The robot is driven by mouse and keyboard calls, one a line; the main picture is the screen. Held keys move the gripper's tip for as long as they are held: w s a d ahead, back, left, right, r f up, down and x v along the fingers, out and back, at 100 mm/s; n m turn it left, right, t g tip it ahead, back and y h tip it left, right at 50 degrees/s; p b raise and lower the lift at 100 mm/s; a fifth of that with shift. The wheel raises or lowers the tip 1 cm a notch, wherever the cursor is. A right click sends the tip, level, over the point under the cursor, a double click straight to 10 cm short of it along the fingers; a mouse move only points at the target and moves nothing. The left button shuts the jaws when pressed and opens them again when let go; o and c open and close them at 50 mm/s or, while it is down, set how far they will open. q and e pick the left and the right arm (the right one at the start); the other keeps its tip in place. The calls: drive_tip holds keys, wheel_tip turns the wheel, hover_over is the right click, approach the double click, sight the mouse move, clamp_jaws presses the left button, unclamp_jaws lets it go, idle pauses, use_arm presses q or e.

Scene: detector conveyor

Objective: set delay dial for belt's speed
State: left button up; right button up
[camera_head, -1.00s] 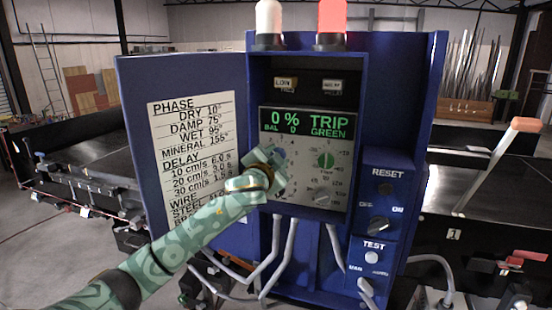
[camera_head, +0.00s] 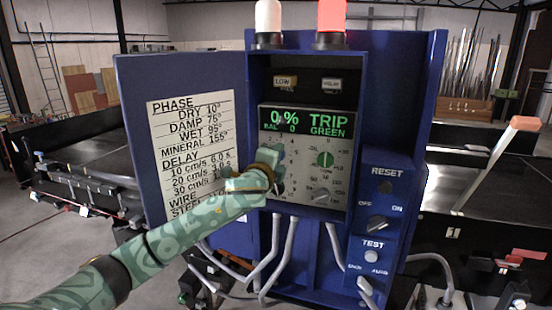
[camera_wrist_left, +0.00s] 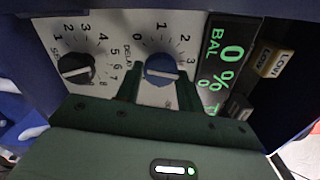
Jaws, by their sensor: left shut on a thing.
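My left gripper (camera_head: 272,166) is at the left side of the control panel (camera_head: 302,178) and hides the dial there in the head view. In the left wrist view the gripper (camera_wrist_left: 159,88) is shut on a blue dial (camera_wrist_left: 160,67), one finger on each side. The label beside this dial looks like DELAY, with numbers around it. The white line on the dial lies nearly level in that view. A black dial (camera_wrist_left: 75,68) is to its left. The card (camera_head: 182,155) on the open door lists delays: 10 cm/s 6.0 s, 20 cm/s 3.0 s; the 30 cm/s figure is partly unclear.
The display (camera_head: 306,122) reads 0 % and TRIP GREEN. A red lamp (camera_head: 331,20) and a white lamp (camera_head: 268,20) top the cabinet. Cables hang below. My right gripper is not in view.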

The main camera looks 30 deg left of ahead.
use_arm(q)
drive_tip(key=m, duration=2.4)
drive_tip(key=shift+s+a+f+m, duration=0.1)
drive_tip(key=shift+a+f+m, duration=0.2)
drive_tip(key=shift+f, duration=0.1)
drive_tip(key=o, duration=1)
drive_tip(key=shift+r, duration=0.15)
drive_tip(key=b+v, duration=0.4)
drive_tip(key=v, duration=1.2)
drive_tip(key=shift+s, duration=0.25)
